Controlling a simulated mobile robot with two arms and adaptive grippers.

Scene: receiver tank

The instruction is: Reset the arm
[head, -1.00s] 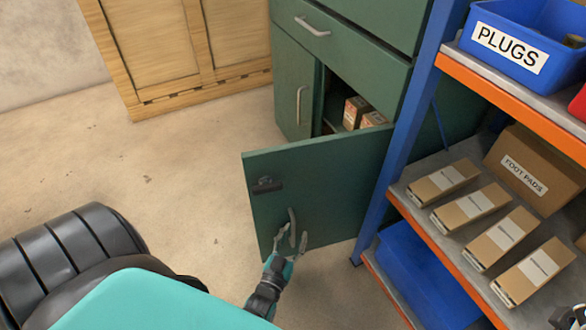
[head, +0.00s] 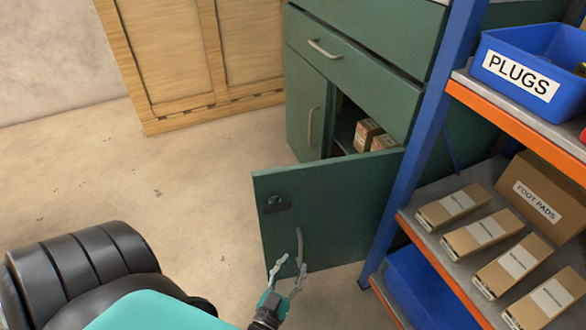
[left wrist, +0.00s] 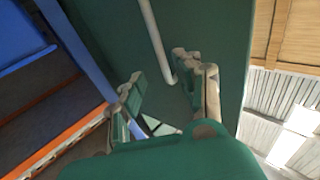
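My left gripper (head: 288,266) is open and empty in front of the open green cabinet door (head: 335,215). Its fingers point up towards the door's grey handle (head: 299,245), which lies just behind them in the head view. In the left wrist view the two fingers (left wrist: 165,80) are spread apart, and the handle (left wrist: 156,40) runs down between them, with nothing gripped. Whether a finger touches the handle is hard to tell. My right gripper is in neither view.
The green cabinet (head: 365,85) holds small cartons (head: 368,134) behind the open door. A blue and orange rack (head: 515,115) with bins and boxes stands close on the right. A wooden cabinet (head: 190,55) is at the back left. The floor (head: 130,185) between is clear.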

